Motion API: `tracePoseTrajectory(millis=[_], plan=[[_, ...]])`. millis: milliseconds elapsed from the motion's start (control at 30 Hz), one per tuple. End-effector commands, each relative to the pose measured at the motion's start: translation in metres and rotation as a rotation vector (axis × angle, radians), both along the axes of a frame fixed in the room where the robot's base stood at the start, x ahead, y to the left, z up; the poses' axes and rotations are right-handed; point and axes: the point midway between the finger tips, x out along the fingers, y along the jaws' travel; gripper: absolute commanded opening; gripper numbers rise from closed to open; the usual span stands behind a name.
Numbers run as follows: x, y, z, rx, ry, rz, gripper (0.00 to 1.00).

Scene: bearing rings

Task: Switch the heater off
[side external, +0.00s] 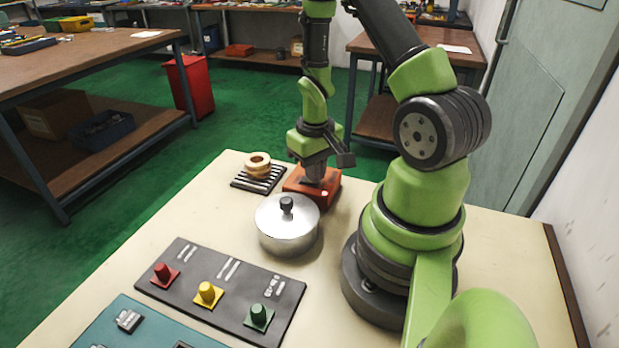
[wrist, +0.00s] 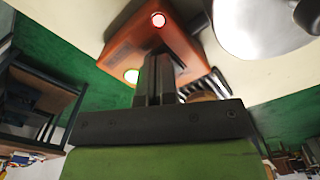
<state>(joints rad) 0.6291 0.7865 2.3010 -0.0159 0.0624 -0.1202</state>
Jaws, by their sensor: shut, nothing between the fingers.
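An orange-red box (side external: 328,196) stands on the cream table, beside a dark slatted rack (side external: 246,183). No label tells me which of these is the heater. My gripper (side external: 317,180) is shut and empty, pointing down over the box; its fingers (wrist: 154,60) hide part of the top between and beside the buttons. I cannot tell whether the fingertips touch it. Tan bearing rings (side external: 258,161) lie stacked on the rack.
A lidded steel pot (side external: 273,233) stands close in front of the box. A dark panel (side external: 190,262) with red (side external: 163,274), yellow (side external: 207,293) and green (side external: 259,317) knobs lies nearer the camera. A teal panel (side external: 150,338) is at the front edge. Bare table lies left of the pot.

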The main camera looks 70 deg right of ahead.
Motion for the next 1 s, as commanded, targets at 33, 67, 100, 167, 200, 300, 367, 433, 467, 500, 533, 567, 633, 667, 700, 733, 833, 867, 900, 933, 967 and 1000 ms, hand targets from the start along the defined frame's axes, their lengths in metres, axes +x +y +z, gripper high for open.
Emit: tracePoseTrajectory(millis=[33, 67, 100, 167, 200, 300, 367, 433, 467, 500, 533, 567, 633, 667, 700, 733, 833, 867, 900, 933, 967, 1000], plan=[[0.0, 0.0, -0.001, 0.0, 0.0, 0.0, 0.0], [0.0, 0.0, -0.001, 0.0, 0.0, 0.0, 0.0], [0.0, 0.0, -0.002, 0.0, 0.0, 0.0, 0.0], [0.0, 0.0, -0.003, 0.0, 0.0, 0.0, 0.0], [0.0, 0.0, -0.003, 0.0, 0.0, 0.0, 0.0], [0.0, 0.0, -0.004, 0.0, 0.0, 0.0, 0.0], [0.0, 0.0, -0.004, 0.0, 0.0, 0.0, 0.0], [0.0, 0.0, -0.004, 0.0, 0.0, 0.0, 0.0], [0.0, 0.0, -0.003, 0.0, 0.0, 0.0, 0.0], [0.0, 0.0, -0.003, -0.001, -0.001, 0.0, 0.0], [0.0, 0.0, -0.002, -0.001, -0.001, 0.0, 0.0], [0.0, 0.0, -0.001, -0.001, -0.002, 0.0, 0.0], [0.001, 0.0, 0.004, -0.002, -0.003, 0.0, 0.0], [0.001, 0.0, 0.007, -0.002, -0.003, 0.001, 0.0], [0.001, 0.0, 0.01, -0.002, -0.003, 0.001, 0.0], [0.001, 0.0, 0.013, -0.002, -0.003, 0.002, 0.0], [0.0, 0.0, 0.021, -0.002, -0.003, 0.001, 0.0], [0.0, 0.0, 0.024, -0.002, -0.003, 0.001, 0.0], [0.0, 0.0, 0.027, -0.002, -0.003, 0.0, 0.0], [0.001, 0.0, 0.03, -0.002, -0.003, 0.0, 0.0], [0.0, 0.0, 0.032, -0.002, -0.003, 0.0, 0.0], [0.001, 0.0, 0.036, -0.002, -0.003, 0.001, 0.0]])
